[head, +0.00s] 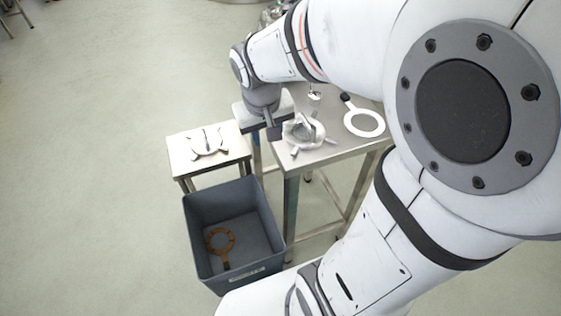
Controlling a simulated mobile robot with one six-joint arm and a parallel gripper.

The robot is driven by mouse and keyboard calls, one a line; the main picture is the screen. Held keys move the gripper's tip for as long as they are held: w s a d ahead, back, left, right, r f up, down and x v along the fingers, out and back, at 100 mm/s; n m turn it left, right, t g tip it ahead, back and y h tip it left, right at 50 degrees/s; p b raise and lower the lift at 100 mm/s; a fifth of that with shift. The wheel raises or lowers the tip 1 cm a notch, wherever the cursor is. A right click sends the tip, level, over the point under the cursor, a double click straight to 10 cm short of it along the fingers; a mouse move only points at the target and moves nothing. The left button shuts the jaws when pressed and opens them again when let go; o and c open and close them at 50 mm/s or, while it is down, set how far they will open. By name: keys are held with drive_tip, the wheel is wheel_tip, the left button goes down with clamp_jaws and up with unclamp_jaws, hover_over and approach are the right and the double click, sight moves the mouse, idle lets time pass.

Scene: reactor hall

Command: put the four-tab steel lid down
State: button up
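A light metal piece with several tabs and a raised middle, which looks like the four-tab steel lid (208,142), appears to lie on the small side table (182,166). My gripper (271,131) points down to the right of it, apart from it, near the left edge of the larger table (335,150). A dark finger shows, but the gap between the fingers is not clear. No lid shows in the gripper. A round metal housing with tabs (303,133) sits on the larger table, just right of my gripper.
A grey bin (262,266) stands on the floor below the side table, with a brown ring-shaped piece (220,241) inside.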

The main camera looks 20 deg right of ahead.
drive_tip(key=s+y, duration=0.1)
drive_tip(key=s, duration=0.8)
drive_tip(key=shift+s+a, duration=0.2)
drive_tip(key=shift+s, duration=0.1)
drive_tip(key=shift+r, duration=0.1)
